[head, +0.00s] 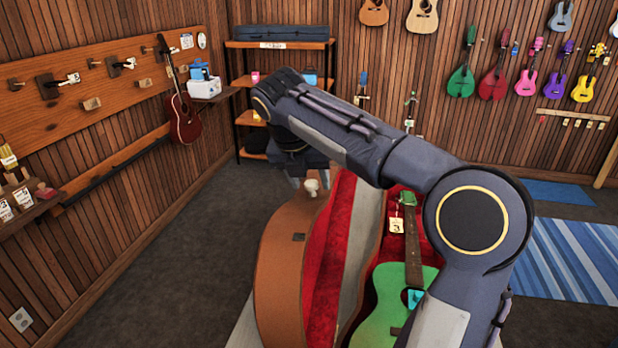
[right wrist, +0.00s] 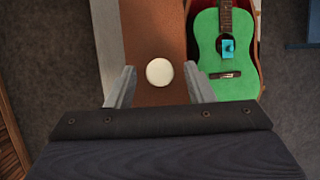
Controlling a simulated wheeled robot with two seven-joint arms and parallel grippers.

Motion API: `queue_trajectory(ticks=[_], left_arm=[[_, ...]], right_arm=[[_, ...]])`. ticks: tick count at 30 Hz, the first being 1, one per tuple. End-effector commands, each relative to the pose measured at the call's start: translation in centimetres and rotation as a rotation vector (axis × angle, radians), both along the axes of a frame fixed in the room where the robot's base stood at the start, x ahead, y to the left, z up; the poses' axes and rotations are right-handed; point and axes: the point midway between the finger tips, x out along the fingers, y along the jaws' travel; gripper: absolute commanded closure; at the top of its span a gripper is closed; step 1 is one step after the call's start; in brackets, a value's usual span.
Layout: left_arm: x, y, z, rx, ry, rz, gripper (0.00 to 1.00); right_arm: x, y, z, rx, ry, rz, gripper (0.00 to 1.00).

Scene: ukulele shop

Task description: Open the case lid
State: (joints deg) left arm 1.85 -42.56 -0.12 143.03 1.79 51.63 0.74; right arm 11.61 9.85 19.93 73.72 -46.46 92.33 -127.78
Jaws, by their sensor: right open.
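The case lid (head: 275,262) is brown outside with red lining (head: 329,245) inside. In the head view it stands raised at the left of the case, its lining facing the green ukulele (head: 407,290) that lies in the case. A pale round knob (head: 311,187) sits at the top of the lid. It also shows in the right wrist view (right wrist: 159,71). My right gripper (right wrist: 159,84) is open, its fingers on either side of the knob with gaps visible. Part of the case is hidden behind my right arm. My left gripper is not in view.
A shelf rack (head: 240,100) stands behind my right arm. A wooden wall panel (head: 100,85) with hooks and a red ukulele (head: 186,118) is at the left. Dark floor (head: 165,270) is clear left of the case. A blue striped rug (head: 570,260) lies right.

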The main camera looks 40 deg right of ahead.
Motion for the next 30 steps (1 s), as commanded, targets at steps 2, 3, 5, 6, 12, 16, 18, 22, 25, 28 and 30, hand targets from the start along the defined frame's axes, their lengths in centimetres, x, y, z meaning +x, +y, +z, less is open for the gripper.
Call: queue_trajectory(ticks=[2,3,5,6,12,16,18,22,25,28,30], left_arm=[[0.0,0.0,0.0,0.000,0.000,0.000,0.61],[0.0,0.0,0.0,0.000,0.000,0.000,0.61],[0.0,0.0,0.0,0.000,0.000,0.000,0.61],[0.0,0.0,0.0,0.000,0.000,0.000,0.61],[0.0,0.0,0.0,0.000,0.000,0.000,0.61],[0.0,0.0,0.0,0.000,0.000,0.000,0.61],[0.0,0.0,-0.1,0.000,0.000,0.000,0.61],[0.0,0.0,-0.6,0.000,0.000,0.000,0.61],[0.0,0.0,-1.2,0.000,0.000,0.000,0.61],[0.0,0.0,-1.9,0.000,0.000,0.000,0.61],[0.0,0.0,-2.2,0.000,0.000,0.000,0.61]], right_arm=[[0.0,0.0,0.0,0.000,0.000,0.000,0.53],[0.0,0.0,0.0,0.000,0.000,0.000,0.59],[0.0,0.0,0.0,0.000,0.000,0.000,0.66],[0.0,0.0,0.0,0.000,0.000,0.000,0.72],[0.0,0.0,0.0,0.000,0.000,0.000,0.98],[0.0,0.0,0.0,0.000,0.000,0.000,1.00],[-0.1,-0.1,0.0,0.002,-0.002,-0.001,1.00],[-1.4,-1.2,0.2,0.026,-0.031,-0.008,1.00],[-3.2,-2.6,0.5,0.058,-0.075,-0.010,1.00],[-4.9,-4.0,0.6,0.093,-0.117,-0.011,1.00],[-5.8,-4.6,0.7,0.113,-0.140,-0.008,1.00]])
